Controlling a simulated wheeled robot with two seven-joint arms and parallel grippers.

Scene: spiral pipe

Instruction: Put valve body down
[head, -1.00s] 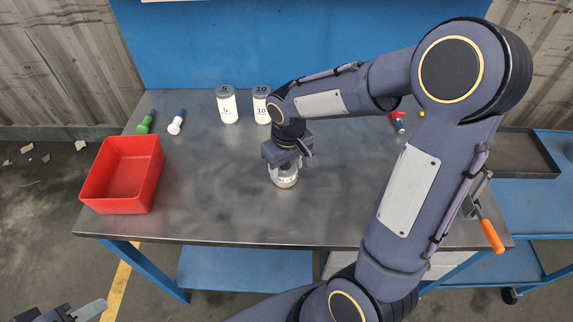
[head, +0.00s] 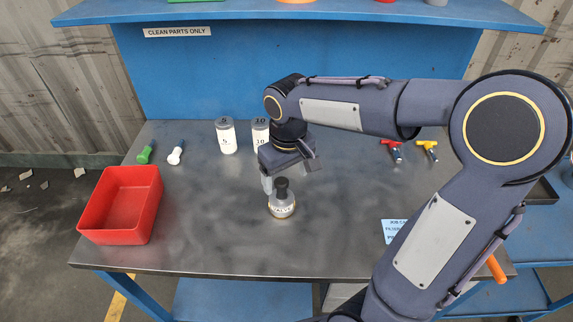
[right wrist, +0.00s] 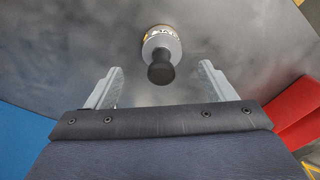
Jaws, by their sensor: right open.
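The valve body (head: 282,204) stands upright on the metal table (head: 220,235), near the middle. It is a pale, labelled round piece with a dark knob on top. In the right wrist view the valve body (right wrist: 160,47) lies beyond and between the two fingertips, with clear space around it. My right gripper (head: 291,178) is open and empty, just above and behind the valve body; its fingers also show spread in the right wrist view (right wrist: 161,70). My left gripper is not in the head view now.
A red bin (head: 122,206) stands at the table's left. Two white jars (head: 227,138) stand at the back. Green (head: 145,154) and white (head: 176,153) small parts lie at the left; red (head: 392,150) and yellow (head: 428,150) ones lie at the right. The front middle is clear.

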